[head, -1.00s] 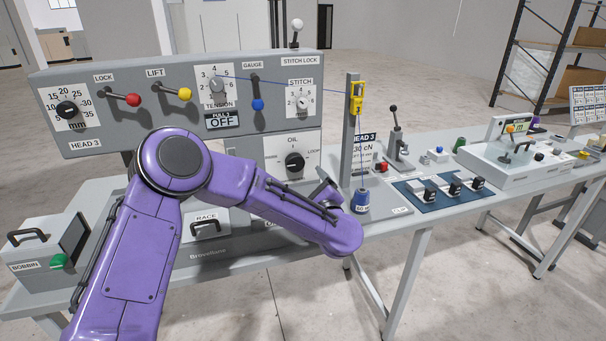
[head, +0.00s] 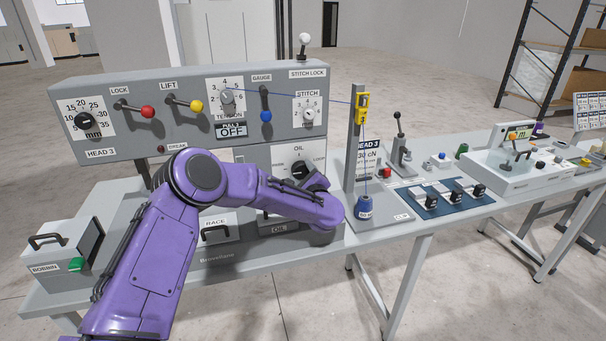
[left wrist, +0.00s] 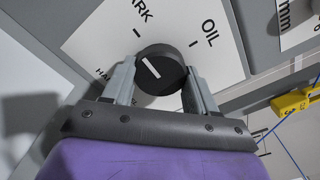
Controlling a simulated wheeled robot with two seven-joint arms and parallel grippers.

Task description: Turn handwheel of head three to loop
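The handwheel of head three is a round black knob (head: 301,170) on a white plate on the front panel. It also shows in the left wrist view (left wrist: 160,70), with a white pointer line, PARK and OIL marks and part of its name label. The pointer leans to the upper left, nearest the PARK side. In the head view LOOP is printed right of the knob, partly hidden. My left gripper (left wrist: 162,68) is open with one finger on each side of the knob; whether the fingers touch it is unclear. My right gripper is not in view.
The panel (head: 200,143) carries a red LOCK lever (head: 147,112), a yellow LIFT lever (head: 196,106) and other dials. Right of the handwheel stand a post with a yellow thread guide (head: 363,107) and a blue spool (head: 364,207). A bobbin box (head: 45,262) stands at left.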

